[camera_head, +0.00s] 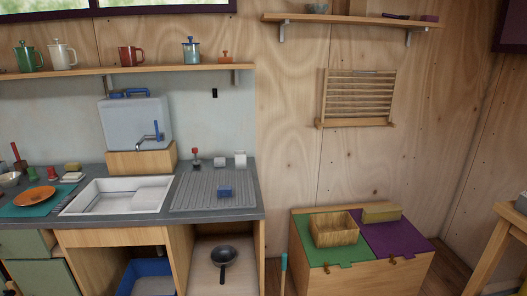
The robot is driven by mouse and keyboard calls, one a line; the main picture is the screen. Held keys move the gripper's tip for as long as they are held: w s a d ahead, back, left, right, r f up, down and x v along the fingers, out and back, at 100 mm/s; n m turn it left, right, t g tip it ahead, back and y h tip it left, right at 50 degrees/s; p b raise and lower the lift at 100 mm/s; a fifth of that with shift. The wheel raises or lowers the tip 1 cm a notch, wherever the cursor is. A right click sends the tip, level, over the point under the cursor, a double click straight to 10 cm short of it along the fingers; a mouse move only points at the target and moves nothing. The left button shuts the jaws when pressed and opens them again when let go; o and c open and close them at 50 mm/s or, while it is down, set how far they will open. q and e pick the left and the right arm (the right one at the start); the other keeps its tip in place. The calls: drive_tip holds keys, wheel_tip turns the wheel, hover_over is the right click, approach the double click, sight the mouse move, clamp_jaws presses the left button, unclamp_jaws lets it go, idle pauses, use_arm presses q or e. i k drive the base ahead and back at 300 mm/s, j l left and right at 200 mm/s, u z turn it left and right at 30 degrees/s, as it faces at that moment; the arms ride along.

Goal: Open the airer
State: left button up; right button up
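The airer (358,97) is a wooden rack with several horizontal rods, mounted on the plywood wall right of the sink counter. It looks folded flat against the wall, with a thicker wooden bar along its bottom edge. Nothing hangs on it. I cannot make out either of my grippers in the head view.
Below the airer stands a wooden chest (350,274) with green and purple lids, bearing a wooden basket (335,232) and a yellowish block (382,213). A shelf (352,19) is above. The sink counter (252,202) is left. A wooden table (500,245) stands at right.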

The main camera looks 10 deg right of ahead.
sight(396, 72)
drive_tip(key=i+l, duration=0.2)
drive_tip(key=i+l+u, duration=0.1)
drive_tip(key=l, duration=0.35)
drive_tip(key=i+l, duration=0.25)
drive_tip(key=i+l+u, duration=0.15)
drive_tip(key=l, duration=0.25)
drive_tip(key=i+l, duration=0.15)
drive_tip(key=l, duration=0.2)
drive_tip(key=i+l+u, duration=0.1)
drive_tip(key=l, duration=0.3)
drive_tip(key=i+l, duration=0.2)
drive_tip(key=l, duration=0.15)
